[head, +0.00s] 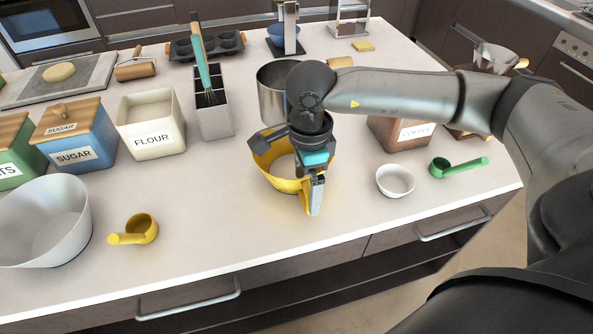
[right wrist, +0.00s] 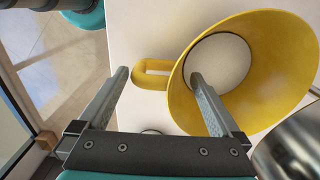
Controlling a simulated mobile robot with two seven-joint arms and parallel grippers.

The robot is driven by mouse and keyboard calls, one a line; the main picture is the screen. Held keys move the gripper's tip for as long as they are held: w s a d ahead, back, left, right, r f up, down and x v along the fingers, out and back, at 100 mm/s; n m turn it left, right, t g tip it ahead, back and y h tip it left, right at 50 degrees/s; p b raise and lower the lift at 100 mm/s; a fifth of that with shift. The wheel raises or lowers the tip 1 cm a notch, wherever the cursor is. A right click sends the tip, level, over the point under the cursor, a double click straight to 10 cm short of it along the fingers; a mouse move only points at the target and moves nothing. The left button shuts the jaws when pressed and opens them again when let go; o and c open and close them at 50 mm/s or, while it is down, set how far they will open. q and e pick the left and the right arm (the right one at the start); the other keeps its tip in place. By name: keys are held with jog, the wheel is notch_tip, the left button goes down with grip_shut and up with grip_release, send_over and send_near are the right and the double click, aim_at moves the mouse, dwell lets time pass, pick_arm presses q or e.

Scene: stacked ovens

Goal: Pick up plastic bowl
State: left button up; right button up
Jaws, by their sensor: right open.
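A yellow bowl (head: 276,178) with a loop handle stands upright on the counter near its front edge, partly hidden by my right wrist. In the right wrist view the yellow bowl (right wrist: 262,85) shows its open mouth, with the handle (right wrist: 152,66) pointing left. My right gripper (head: 313,190) is at the bowl's near side, pointing down, open and empty. In the wrist view its fingers (right wrist: 158,76) are apart: one outside the rim past the handle, one overlapping the bowl's mouth. I cannot tell whether that finger is inside or above it. My left gripper is not in view.
A metal pot (head: 272,95) stands close behind the bowl. A small white bowl (head: 395,181) and a green scoop (head: 455,167) are to the right. A yellow scoop (head: 138,230), a flour box (head: 152,122) and a large white bowl (head: 45,222) are left. Counter left of the bowl is clear.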

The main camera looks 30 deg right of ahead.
jog(key=shift+f, duration=1.25)
jog(key=c, duration=1.6)
